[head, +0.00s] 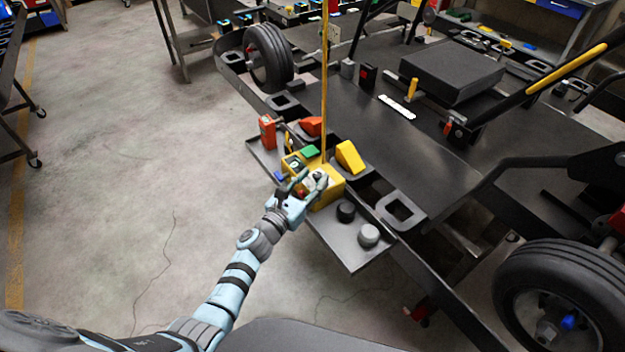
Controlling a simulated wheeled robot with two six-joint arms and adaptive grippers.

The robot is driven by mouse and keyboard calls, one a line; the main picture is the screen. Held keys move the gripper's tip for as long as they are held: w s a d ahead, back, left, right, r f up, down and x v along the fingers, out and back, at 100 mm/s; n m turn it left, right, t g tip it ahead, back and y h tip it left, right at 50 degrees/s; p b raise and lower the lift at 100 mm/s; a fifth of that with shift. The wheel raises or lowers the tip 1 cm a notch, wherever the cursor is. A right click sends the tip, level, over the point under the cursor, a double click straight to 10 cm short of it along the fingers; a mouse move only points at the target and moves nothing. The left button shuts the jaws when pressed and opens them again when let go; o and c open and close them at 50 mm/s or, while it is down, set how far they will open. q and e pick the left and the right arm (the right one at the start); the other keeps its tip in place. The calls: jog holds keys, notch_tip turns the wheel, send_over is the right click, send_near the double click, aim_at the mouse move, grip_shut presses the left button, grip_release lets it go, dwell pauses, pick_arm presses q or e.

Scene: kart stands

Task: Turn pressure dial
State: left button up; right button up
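A yellow control box (332,196) sits on the grey side tray of the kart stand, near the middle of the head view. Its top carries a green part (310,152) and small dark and red controls; I cannot tell for certain which is the pressure dial. My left gripper (309,184) is at the near face of the box, its two fingers spread apart with part of the box showing between them. The fingers hide some of the controls, and I cannot tell whether they touch a dial. My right gripper is not in view.
The tray (345,243) also bears a black knob (346,211), a grey knob (369,235) and a red device (267,131). A yellow wedge (350,157) and a thin upright yellow pole (324,80) stand close behind.

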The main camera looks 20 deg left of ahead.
pick_arm(q)
jog(key=shift+w, duration=0.25)
grip_shut()
